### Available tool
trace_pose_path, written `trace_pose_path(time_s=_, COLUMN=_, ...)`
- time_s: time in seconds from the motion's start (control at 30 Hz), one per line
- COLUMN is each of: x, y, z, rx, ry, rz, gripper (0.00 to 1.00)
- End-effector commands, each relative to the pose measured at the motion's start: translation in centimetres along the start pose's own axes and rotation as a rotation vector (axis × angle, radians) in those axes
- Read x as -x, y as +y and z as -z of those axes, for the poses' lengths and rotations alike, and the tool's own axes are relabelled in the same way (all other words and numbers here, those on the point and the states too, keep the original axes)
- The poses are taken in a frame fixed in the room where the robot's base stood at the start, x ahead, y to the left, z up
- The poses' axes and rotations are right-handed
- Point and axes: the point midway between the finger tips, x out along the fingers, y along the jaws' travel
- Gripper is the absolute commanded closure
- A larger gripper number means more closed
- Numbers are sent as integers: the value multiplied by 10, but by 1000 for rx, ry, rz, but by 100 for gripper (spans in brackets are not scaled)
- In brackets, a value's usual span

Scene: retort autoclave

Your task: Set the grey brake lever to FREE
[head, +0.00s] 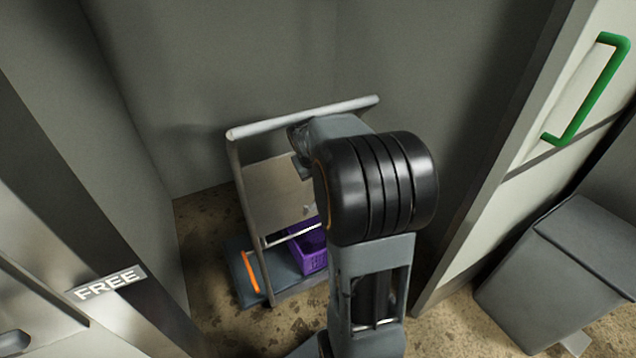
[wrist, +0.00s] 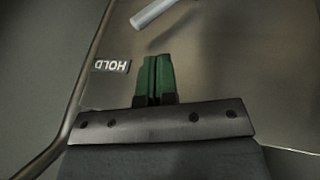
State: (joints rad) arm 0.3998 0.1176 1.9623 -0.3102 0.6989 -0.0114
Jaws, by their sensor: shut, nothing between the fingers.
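The grey brake lever (wrist: 152,13) shows in the wrist view as a light grey rod at the top edge, slanting up to the right. Only part of it is in frame. A HOLD label (wrist: 111,66) reads upside down on the metal panel (wrist: 215,60), to the left of the fingers. My gripper (wrist: 153,62) has green fingers, pressed together and empty, below the rod and apart from it in the picture. In the head view my arm covers part of the trolley's panel (head: 275,190), and I cannot clearly make out the lever or fingertips there.
The trolley has a top handle bar (head: 265,126) and a purple crate (head: 309,252) on its base. A FREE label (head: 107,283) is at lower left. Grey walls enclose the trolley. A door with a green handle (head: 592,90) and a grey bin (head: 575,265) stand right.

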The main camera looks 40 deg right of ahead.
Motion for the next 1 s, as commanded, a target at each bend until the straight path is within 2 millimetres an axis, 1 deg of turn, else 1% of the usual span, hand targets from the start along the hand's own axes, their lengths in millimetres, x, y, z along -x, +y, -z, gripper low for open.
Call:
trace_pose_path(time_s=0.3, x=-50, y=-2, z=-1, rx=1, ry=-2, rz=2, gripper=100)
trace_pose_path(time_s=0.5, x=-76, y=-2, z=-1, rx=3, ry=-1, rz=2, gripper=100)
trace_pose_path(time_s=0.7, x=-91, y=-2, z=0, rx=2, ry=0, rz=1, gripper=100)
trace_pose_path(time_s=1.0, x=-95, y=-2, z=0, rx=3, ry=1, rz=2, gripper=100)
